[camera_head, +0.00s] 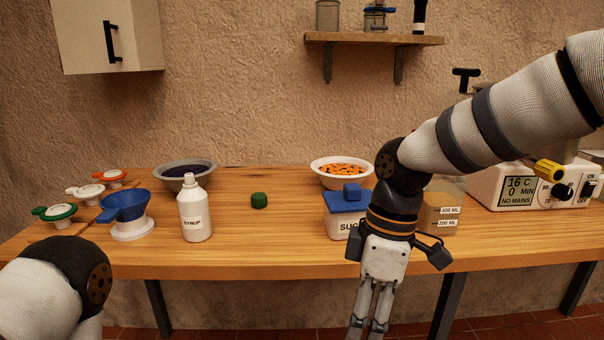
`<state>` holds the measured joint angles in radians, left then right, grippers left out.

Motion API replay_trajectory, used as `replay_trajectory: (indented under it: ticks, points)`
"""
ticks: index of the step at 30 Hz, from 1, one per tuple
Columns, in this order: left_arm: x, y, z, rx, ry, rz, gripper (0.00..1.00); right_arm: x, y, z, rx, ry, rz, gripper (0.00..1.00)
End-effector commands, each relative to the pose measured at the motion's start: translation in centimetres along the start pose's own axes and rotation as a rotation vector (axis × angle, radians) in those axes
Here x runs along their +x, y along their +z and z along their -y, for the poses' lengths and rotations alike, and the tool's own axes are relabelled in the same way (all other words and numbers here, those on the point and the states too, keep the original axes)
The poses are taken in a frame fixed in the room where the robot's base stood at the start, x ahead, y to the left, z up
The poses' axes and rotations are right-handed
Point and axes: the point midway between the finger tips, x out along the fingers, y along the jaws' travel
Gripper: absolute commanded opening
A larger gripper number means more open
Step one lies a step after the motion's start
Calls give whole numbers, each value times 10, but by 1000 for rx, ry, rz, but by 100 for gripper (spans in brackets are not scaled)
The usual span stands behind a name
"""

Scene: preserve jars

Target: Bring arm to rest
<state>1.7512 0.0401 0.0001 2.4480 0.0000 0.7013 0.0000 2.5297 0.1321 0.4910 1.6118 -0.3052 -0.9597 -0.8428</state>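My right arm comes in from the right and bends down in front of the table. Its gripper (367,330) hangs pointing down before the table's front edge, with the fingers close side by side. The fingertips run to the bottom edge of the picture, so their gap is unclear. I see nothing held between the visible finger parts. Of my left arm only a white and black part shows at the lower left; its gripper is out of view.
The wooden table (280,240) holds a syrup bottle (195,212), blue funnel (124,205), green lid (259,200), two bowls and several clamp-like lids. A sugar box (340,212) and measuring jug (443,210) stand behind my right wrist. A control unit (520,188) is at right.

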Motion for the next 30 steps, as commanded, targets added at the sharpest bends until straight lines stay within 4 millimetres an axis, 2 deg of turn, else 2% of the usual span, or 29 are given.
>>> replay_trajectory:
  ticks: [1, 4, 6, 8, 9, 11, 12, 15, 18, 21, 30]
  points:
    - [0, 1, 0, 0, 0, 2, 40, 42, 8, 8, 85, -38, -10, 53]
    - [0, 2, 0, 0, 0, 4, 40, 127, 32, 33, 325, -84, -39, 53]
    - [0, 2, 0, 0, 0, 5, 40, 185, 58, 63, 529, -106, -42, 53]
    - [0, 2, 0, 0, 0, 5, 40, 226, 87, 94, 713, -109, -27, 53]
    - [0, 2, 0, 0, 0, 4, 40, 249, 109, 117, 835, -101, -12, 53]
    - [0, 2, 0, 0, 0, 4, 40, 272, 142, 150, 1003, -73, 20, 53]
    - [0, 2, 0, 0, 0, 4, 40, 281, 163, 170, 1100, -47, 43, 53]
    - [0, 1, 0, 0, 0, 3, 40, 288, 205, 210, 1273, 24, 93, 53]
    - [0, 1, 0, 0, 0, 3, 40, 287, 229, 228, 1362, 80, 117, 53]
    - [0, 1, 0, 0, 0, 3, 40, 285, 235, 233, 1388, 100, 120, 53]
    - [0, 2, 0, 0, 0, 3, 40, 286, 234, 232, 1386, 100, 117, 53]
